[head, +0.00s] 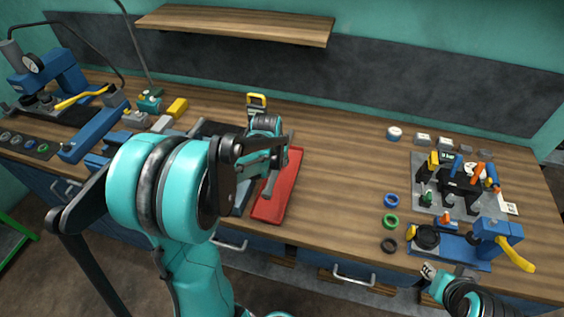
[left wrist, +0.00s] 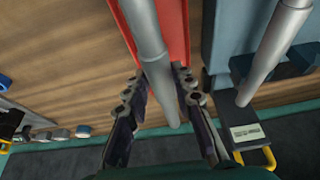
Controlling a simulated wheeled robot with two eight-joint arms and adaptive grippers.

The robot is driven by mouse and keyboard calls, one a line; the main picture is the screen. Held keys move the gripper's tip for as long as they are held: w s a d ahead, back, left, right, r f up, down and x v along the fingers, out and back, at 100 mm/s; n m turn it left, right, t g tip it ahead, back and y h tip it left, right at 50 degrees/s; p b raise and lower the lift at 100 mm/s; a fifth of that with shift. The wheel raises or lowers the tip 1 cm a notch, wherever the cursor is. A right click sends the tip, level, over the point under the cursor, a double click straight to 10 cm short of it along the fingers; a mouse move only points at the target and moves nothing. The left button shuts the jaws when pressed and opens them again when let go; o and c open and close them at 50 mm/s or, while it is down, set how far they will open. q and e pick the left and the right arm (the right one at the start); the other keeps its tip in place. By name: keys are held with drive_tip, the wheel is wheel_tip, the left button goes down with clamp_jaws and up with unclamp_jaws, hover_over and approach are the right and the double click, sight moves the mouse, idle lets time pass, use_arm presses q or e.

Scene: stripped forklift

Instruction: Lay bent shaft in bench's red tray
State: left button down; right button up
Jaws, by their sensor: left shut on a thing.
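My left gripper (head: 265,172) is over the left part of the red tray (head: 291,176) on the bench. In the left wrist view its fingers (left wrist: 160,85) are shut on a grey cylindrical shaft (left wrist: 147,35), and the red tray (left wrist: 176,30) shows behind it. The shaft (head: 270,186) also shows in the head view, above the tray; I cannot tell whether it touches the tray. A bend in it is not clear from here. My right gripper (head: 432,272) is at the bench's front right, small in view, its opening unclear.
A second grey shaft (left wrist: 275,45) lies on a blue-grey stand beside the tray. A yellow-topped gauge (head: 256,103) stands behind the tray. Bench between tray and rings is clear.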

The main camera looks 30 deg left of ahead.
use_arm(q)
drive_tip(key=shift+a+f, duration=0.15)
drive_tip(key=shift+f, duration=0.2)
drive_tip(key=shift+f+b, duration=3.5)
drive_tip(key=shift+f, duration=0.55)
drive_tip(key=c, duration=0.6)
unclamp_jaws()
drive_tip(key=shift+s, duration=0.1)
drive_tip(key=shift+r+p, duration=3.15)
drive_tip(key=shift+r, duration=0.9)
